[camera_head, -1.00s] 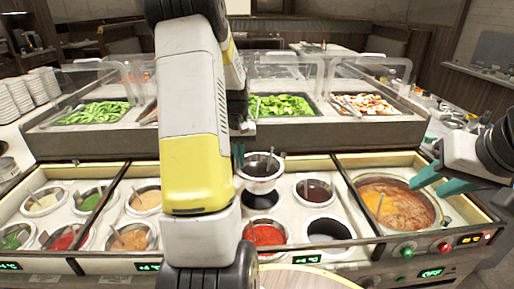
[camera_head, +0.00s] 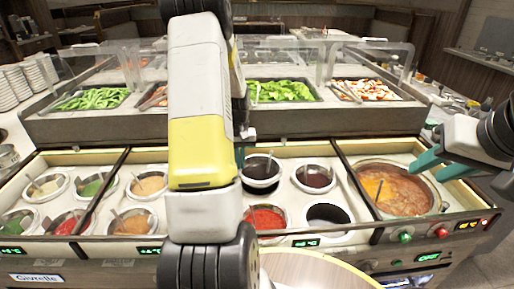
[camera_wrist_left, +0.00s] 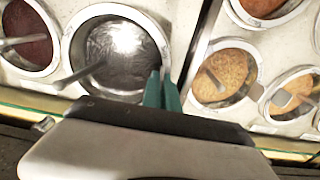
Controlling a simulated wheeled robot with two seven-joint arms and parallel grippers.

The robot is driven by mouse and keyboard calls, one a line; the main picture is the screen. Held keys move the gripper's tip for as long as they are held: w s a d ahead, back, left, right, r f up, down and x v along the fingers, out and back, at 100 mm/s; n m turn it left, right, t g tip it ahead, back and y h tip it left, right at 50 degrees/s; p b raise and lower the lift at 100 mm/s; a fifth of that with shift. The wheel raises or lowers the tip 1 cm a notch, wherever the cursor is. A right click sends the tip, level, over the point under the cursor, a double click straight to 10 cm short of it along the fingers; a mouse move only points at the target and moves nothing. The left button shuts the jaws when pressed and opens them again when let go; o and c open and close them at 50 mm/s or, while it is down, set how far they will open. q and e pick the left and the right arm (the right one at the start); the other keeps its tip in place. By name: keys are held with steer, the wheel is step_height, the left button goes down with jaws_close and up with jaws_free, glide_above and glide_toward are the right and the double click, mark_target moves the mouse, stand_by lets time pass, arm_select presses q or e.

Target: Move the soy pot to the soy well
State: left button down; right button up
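The soy pot (camera_head: 261,166), a round pale-rimmed pot of dark sauce with a ladle, is over a dark well opening (camera_head: 260,189) in the back row. The dark opening shows along its front; whether the pot touches it is unclear. In the left wrist view the pot (camera_wrist_left: 112,45) looks dark and shiny. My left gripper (camera_wrist_left: 162,90) has its teal fingers close together at the pot's rim, apparently gripping it. In the head view its fingertips (camera_head: 240,155) are partly hidden by my arm. My right gripper (camera_head: 441,165) is open and empty above the large soup pot.
Another empty well (camera_head: 328,217) is at front right, beside a red sauce pot (camera_head: 266,220). A maroon sauce pot (camera_head: 314,178) stands right of the soy pot. The large soup pot (camera_head: 396,190) is farther right. A glass-guarded salad counter (camera_head: 340,122) stands behind.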

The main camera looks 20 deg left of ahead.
arm_select(q)
steer(key=shift+f, duration=2.65)
steer(key=c, duration=1.6)
jaws_free()
steer(key=shift+o, duration=0.2)
steer(key=shift+s+f, duration=0.1)
steer(key=shift+o, duration=1)
steer(key=shift+a, duration=0.1)
steer(key=shift+c, duration=0.5)
